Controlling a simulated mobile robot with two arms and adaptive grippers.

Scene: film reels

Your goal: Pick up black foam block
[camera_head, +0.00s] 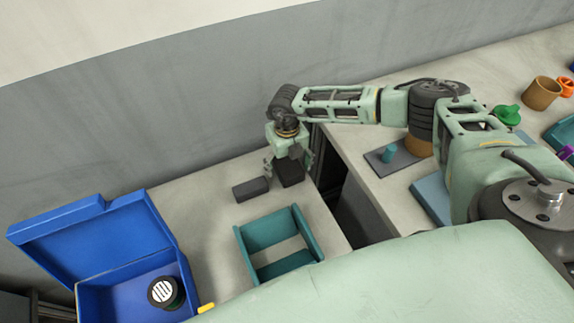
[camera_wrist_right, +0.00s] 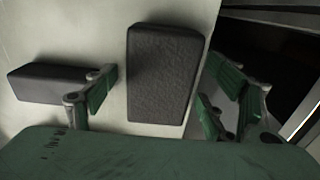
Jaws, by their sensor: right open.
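A black foam block (camera_head: 291,174) lies on the pale counter near its right-hand edge, directly below my right gripper (camera_head: 289,163). In the right wrist view the block (camera_wrist_right: 164,75) shows its textured top between the two green-padded fingers of the gripper (camera_wrist_right: 160,88). The fingers are open, one on each side, with visible gaps between them and the block. A second dark grey block (camera_head: 250,189) lies just left of it, and this block also shows in the wrist view (camera_wrist_right: 45,84), close to the left finger. My left gripper is out of view.
A teal open tray (camera_head: 241,246) stands in front of the blocks. A blue open box (camera_head: 104,295) with a round striped-top item (camera_head: 164,291) is at the left. A dark gap (camera_head: 352,205) separates this counter from the right one, which holds a grey plate (camera_head: 376,160) with a teal peg.

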